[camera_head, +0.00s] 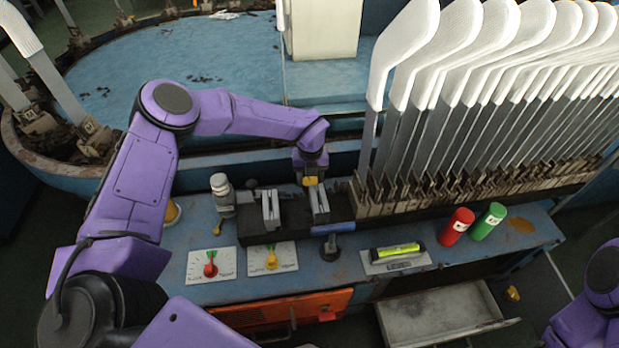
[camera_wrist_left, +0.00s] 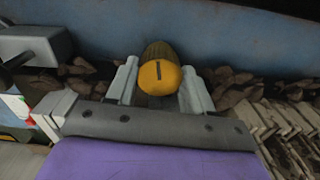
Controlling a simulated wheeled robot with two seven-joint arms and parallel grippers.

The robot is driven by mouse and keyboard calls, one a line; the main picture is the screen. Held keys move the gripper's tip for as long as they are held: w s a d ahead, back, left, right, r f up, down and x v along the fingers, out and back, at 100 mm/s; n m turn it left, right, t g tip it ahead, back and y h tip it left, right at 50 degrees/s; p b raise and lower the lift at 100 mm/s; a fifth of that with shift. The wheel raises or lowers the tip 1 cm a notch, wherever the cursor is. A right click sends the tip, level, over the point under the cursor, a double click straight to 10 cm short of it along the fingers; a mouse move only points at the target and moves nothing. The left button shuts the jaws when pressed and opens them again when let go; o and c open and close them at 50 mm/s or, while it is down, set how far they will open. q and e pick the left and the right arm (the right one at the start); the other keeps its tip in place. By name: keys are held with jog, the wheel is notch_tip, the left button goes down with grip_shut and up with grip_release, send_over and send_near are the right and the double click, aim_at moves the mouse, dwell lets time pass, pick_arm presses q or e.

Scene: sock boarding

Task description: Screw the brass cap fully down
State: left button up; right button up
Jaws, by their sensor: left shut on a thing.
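The brass cap (camera_wrist_left: 160,77) is a round yellow-gold piece with a dark slot mark on its face. In the left wrist view it sits between the two pale fingers of my left gripper (camera_wrist_left: 161,88), which is shut on it. In the head view the cap is a small yellow spot (camera_head: 310,181) just under my left gripper (camera_head: 311,176), above the dark block on the bench. What lies under the cap, and its thread, I cannot see. My right gripper is out of view; only part of a purple arm shows at the lower right.
Tall white sock forms (camera_head: 470,55) stand in a dense row right of the gripper. A red can (camera_head: 457,226), a green can (camera_head: 488,221) and a yellow-green vial (camera_head: 397,249) are on the bench. Red (camera_head: 210,269) and yellow (camera_head: 271,261) knobs are at front left. A drawer (camera_head: 440,318) hangs open below.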

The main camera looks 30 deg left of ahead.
pick_arm(q)
jog(key=m, duration=0.6)
dwell(0.6)
jog(key=o, duration=1)
jog(key=shift+o, duration=0.2)
jog(key=shift+d, duration=0.15)
jog(key=shift+s+f, duration=0.1)
